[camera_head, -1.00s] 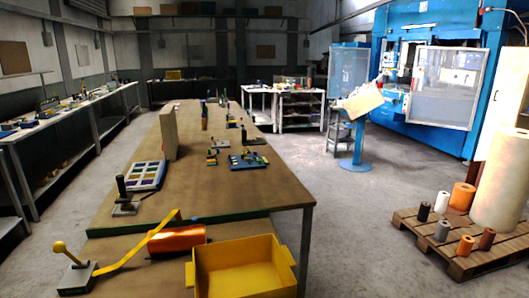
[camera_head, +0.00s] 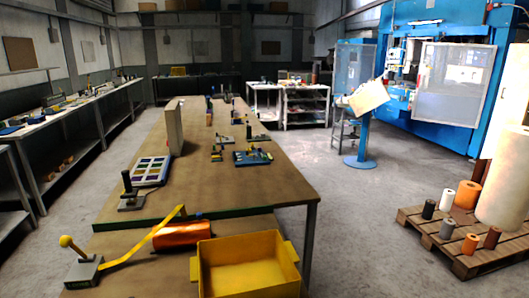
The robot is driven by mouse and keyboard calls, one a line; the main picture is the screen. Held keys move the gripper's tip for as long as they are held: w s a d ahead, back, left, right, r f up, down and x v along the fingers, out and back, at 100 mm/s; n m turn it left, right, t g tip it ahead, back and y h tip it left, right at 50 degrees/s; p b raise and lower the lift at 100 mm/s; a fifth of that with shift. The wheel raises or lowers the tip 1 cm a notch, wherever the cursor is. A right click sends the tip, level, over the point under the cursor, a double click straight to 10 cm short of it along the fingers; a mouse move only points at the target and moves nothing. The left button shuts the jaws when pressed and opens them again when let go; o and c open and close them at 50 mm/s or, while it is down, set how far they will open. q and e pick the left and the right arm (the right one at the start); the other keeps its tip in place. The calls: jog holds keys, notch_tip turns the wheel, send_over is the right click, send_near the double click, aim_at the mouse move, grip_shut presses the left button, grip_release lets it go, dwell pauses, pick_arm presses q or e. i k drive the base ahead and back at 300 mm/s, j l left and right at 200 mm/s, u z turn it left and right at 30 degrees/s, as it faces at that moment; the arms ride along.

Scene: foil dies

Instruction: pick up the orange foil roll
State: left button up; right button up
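A shiny orange roll (camera_head: 182,236) lies on its side on the near, lower bench, behind and left of a yellow crate. On the wooden pallet at the right, a larger orange roll (camera_head: 467,194) stands upright at the back and a small orange roll (camera_head: 469,244) stands upright at the front. The pictures do not show which of these is the foil roll. Neither of my grippers is in view.
The yellow crate (camera_head: 247,267) is empty, beside a yellow-handled lever tool (camera_head: 85,270). The pallet (camera_head: 462,262) also holds a big beige roll (camera_head: 502,190) and dark, white, grey and brown rolls. A long table (camera_head: 230,190) fills the middle; grey floor between is clear.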

aim_at(176, 235)
jog(key=u, duration=0.8)
jog(key=i+l+u, duration=0.1)
jog(key=l+u, duration=0.8)
jog(key=l, duration=0.2)
jog(key=l+u, duration=0.45)
jog(key=k+l+u, duration=0.15)
jog(key=l+u, duration=0.3)
jog(key=l, duration=0.15)
